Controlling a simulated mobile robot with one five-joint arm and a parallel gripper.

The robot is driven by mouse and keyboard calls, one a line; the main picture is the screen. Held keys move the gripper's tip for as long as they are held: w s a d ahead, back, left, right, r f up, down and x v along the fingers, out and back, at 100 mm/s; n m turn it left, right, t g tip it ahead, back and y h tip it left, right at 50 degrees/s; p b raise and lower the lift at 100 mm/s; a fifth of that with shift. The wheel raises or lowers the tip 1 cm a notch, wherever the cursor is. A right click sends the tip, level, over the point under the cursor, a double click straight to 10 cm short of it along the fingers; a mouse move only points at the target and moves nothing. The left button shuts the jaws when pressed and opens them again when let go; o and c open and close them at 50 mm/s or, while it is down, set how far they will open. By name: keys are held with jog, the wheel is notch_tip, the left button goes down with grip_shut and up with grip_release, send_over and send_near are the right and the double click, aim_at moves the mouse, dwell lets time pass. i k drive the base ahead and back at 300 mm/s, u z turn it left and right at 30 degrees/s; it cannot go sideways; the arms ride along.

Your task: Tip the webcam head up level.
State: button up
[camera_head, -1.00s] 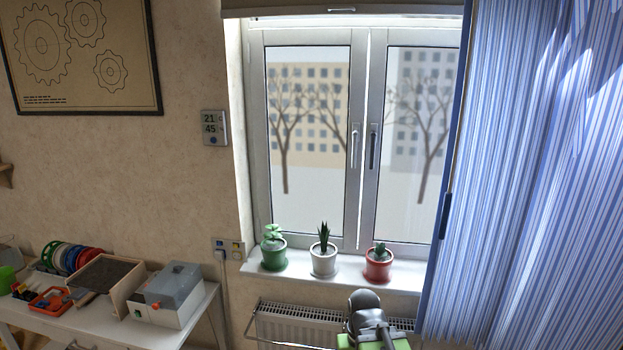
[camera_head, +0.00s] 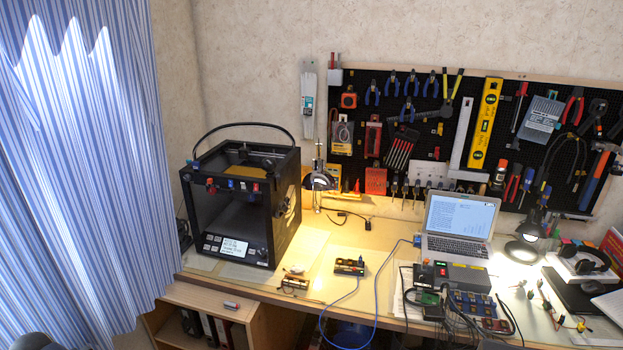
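I cannot make out a webcam for certain in this view. A dark lamp-like head (camera_head: 319,181) on an upright stand is beside the 3D printer, at the back of the workbench. A second black lamp-like head (camera_head: 522,250) stands right of the laptop, over a bright spot. My gripper is not in view. A dark rounded shape is cut off at the bottom left edge, and I cannot tell what it is.
The workbench (camera_head: 335,298) holds a black 3D printer (camera_head: 241,195), an open laptop (camera_head: 459,220), a power unit (camera_head: 455,274), cables and small electronics. A tool-filled pegboard (camera_head: 452,118) is behind. A striped curtain (camera_head: 85,170) hangs at left; a shelf (camera_head: 240,317) is below.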

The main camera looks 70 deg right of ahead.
aim_at(269, 165)
jog(key=u, duration=0.65)
jog(key=k, duration=0.1)
jog(key=z, duration=2.75)
jog(key=k, duration=0.9)
jog(key=u, duration=0.2)
jog(key=i, duration=0.9)
jog(key=z, duration=0.05)
